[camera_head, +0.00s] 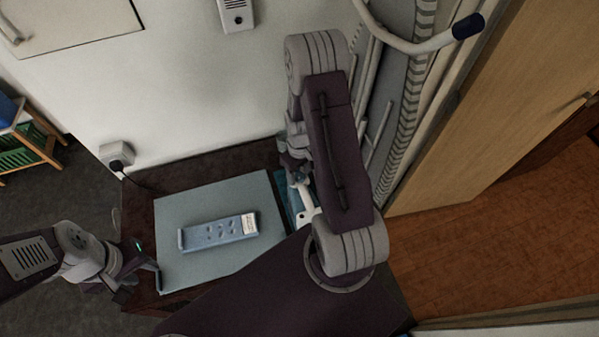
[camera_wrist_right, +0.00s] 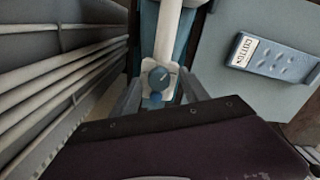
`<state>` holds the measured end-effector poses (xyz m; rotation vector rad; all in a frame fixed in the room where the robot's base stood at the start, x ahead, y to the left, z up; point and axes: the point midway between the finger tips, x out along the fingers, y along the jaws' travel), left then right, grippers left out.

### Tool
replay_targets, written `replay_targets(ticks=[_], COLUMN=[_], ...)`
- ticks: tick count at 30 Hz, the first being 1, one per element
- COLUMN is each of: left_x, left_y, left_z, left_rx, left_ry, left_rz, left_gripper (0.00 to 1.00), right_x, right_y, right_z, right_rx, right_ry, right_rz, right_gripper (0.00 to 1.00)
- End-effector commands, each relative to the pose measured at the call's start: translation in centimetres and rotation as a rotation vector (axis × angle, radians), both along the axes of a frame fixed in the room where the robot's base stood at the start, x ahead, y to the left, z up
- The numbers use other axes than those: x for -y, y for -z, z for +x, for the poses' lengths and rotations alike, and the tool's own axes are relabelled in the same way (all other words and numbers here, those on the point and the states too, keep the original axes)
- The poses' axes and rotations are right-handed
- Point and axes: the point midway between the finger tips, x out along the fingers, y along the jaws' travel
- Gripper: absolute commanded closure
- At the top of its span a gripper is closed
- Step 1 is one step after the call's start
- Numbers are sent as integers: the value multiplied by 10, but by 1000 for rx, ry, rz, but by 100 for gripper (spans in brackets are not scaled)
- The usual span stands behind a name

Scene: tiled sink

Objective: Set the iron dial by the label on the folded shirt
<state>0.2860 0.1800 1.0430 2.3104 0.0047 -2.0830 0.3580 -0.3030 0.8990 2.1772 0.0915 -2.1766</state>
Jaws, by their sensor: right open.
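The folded shirt (camera_head: 205,234) is blue with dark marks and lies on a grey-blue mat. Its white label (camera_head: 249,223) is at its right end; in the right wrist view the label (camera_wrist_right: 243,52) has dark lettering that seems to read COTTON. The iron (camera_head: 305,203) is white and blue, partly hidden by my right arm in the head view. Its round blue dial (camera_wrist_right: 158,78) has a pale pointer aimed up and right in the wrist view. My right gripper (camera_wrist_right: 160,92) is open, with one finger on each side of the dial; contact is unclear. My left gripper (camera_head: 143,264) is beside the mat's left edge, apart from the shirt.
The mat (camera_head: 180,205) covers most of a dark brown table (camera_head: 140,215). A wall socket (camera_head: 116,154) with a plugged-in cord is behind its left corner. Ribbed hoses and pale pipes (camera_head: 385,90) stand close on my right arm's right side. A wooden door (camera_head: 490,110) is further right.

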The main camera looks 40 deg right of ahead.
Motion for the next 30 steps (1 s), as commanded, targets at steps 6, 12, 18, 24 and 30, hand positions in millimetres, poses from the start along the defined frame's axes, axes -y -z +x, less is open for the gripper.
replay_targets(ticks=[6, 12, 18, 24, 30], left_x=[0, 0, 0, 0, 0], left_y=[0, 0, -1, -2, -4], left_z=[0, 0, 0, 0, 0], left_rx=[0, 0, 0, 0, 0], left_ry=[0, 0, 0, 0, 0], left_rz=[0, 0, 0, 0, 0], left_gripper=[64, 64, 64, 64, 64], right_x=[0, 0, 0, 0, 0], right_y=[0, -1, -1, -1, -2], right_z=[0, 0, 0, 1, 1], right_rx=[0, 0, 1, 1, 3], right_ry=[0, 1, 38, 153, 331], right_rz=[0, 0, -1, -1, -1], right_gripper=[80, 100, 100, 100, 100])
